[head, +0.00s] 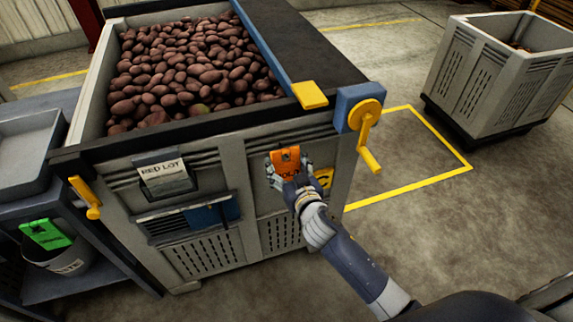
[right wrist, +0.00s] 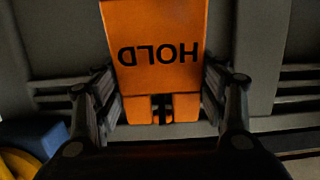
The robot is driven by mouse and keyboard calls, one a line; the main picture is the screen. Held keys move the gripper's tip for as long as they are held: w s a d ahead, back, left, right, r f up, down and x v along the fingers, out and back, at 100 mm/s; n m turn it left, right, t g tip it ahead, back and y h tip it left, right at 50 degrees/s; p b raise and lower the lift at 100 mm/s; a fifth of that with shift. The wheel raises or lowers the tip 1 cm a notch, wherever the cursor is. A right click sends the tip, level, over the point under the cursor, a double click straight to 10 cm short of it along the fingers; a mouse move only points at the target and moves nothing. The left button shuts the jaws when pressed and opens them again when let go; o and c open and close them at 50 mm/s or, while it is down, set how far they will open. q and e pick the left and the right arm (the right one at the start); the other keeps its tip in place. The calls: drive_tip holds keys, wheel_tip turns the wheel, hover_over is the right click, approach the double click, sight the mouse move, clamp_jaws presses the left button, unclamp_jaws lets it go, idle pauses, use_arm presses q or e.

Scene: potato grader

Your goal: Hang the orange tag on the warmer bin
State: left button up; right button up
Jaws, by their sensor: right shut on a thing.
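The orange tag (head: 286,162) is held upright against the front of the grey potato bin (head: 232,160). It also shows in the right wrist view (right wrist: 160,45), where the word HOLD reads upside down. My right gripper (head: 289,180) is shut on the tag's lower part, with a finger on each side. Whether the tag's top is caught on anything cannot be told, and whether this bin is the warmer one cannot be told either. My left gripper is not in view.
A RED LOT card (head: 165,174) hangs left of the tag. A blue crank box with a yellow handle (head: 366,125) sticks out at the bin's right corner. A green tag (head: 46,234) rests at a bucket (head: 62,268) on the left. Another grey bin (head: 468,75) stands back right; floor between is clear.

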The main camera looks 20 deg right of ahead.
drive_tip(key=o, duration=1.1)
drive_tip(key=shift+o, duration=0.2)
drive_tip(key=shift+s, duration=0.1)
drive_tip(key=s+r, duration=0.2)
drive_tip(key=s, duration=1)
drive_tip(key=s+d+f+n+g+p, duration=0.1)
drive_tip(key=s+f+g, duration=0.35)
drive_tip(key=f, duration=1.05)
drive_tip(key=s+d+f+n+g+p, duration=0.1)
drive_tip(key=s+d+f+g, duration=0.3)
drive_tip(key=f, duration=1.1)
drive_tip(key=s+f+g, duration=0.2)
drive_tip(key=s+f, duration=0.4)
drive_tip(key=s, duration=0.4)
drive_tip(key=s+d+f+g, duration=0.1)
drive_tip(key=s+f+g, duration=0.1)
drive_tip(key=s+f, duration=0.4)
drive_tip(key=s+f+g+p, duration=0.1)
drive_tip(key=s+f, duration=0.5)
drive_tip(key=s, duration=0.9)
drive_tip(key=shift+s+d+f+g+h, duration=0.2)
drive_tip(key=shift+f+g+h, duration=0.1)
drive_tip(key=shift+g, duration=0.35)
